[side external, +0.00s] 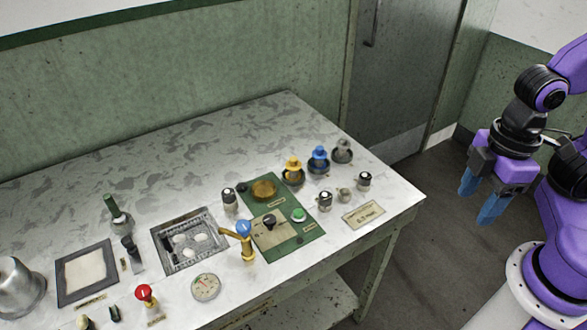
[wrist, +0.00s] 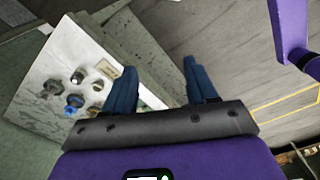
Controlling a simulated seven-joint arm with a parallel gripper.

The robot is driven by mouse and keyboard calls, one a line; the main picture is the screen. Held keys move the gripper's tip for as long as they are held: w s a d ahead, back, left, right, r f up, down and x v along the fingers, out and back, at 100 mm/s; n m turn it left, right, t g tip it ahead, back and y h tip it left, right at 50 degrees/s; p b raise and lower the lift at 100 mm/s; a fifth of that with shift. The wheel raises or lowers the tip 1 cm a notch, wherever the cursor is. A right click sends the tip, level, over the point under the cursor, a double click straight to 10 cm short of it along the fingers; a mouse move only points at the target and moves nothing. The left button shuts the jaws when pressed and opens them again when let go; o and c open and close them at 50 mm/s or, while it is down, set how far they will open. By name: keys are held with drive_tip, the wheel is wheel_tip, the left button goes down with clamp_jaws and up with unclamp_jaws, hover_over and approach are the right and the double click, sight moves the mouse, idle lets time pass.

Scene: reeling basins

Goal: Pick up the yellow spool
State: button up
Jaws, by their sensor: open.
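The yellow spool (side external: 293,165) stands upright in a dark round holder on the table, in the side external view. A blue spool (side external: 318,155) and a grey one (side external: 342,148) stand in a row to its right, each in a similar holder. My gripper (side external: 476,205) is open and empty, with blue fingers pointing down. It is off the table's right edge, well apart from the yellow spool. In the wrist view my open fingers (wrist: 160,66) have nothing between them.
A green panel (side external: 285,235) with a green button (side external: 299,215) lies in front of the yellow spool. Small black-topped knobs (side external: 324,201) stand nearby. A yellow tap with a blue handle (side external: 244,235) rises left of the panel. The back of the table is clear.

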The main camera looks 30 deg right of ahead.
drive_tip(key=w+a+r+n, duration=0.25)
drive_tip(key=w+a, duration=0.35)
drive_tip(key=w, duration=0.3)
drive_tip(key=n, duration=0.5)
hover_over(294, 159)
drive_tip(key=f, duration=0.2)
wheel_tip(294, 159, down, 11)
drive_tip(key=shift+a+f, duration=0.15)
drive_tip(key=shift+f, duration=0.05)
drive_tip(key=shift+w+f, duration=0.1)
drive_tip(key=shift+f, duration=2.65)
drive_tip(key=c, duration=0.8)
drive_tip(key=shift+r, duration=0.1)
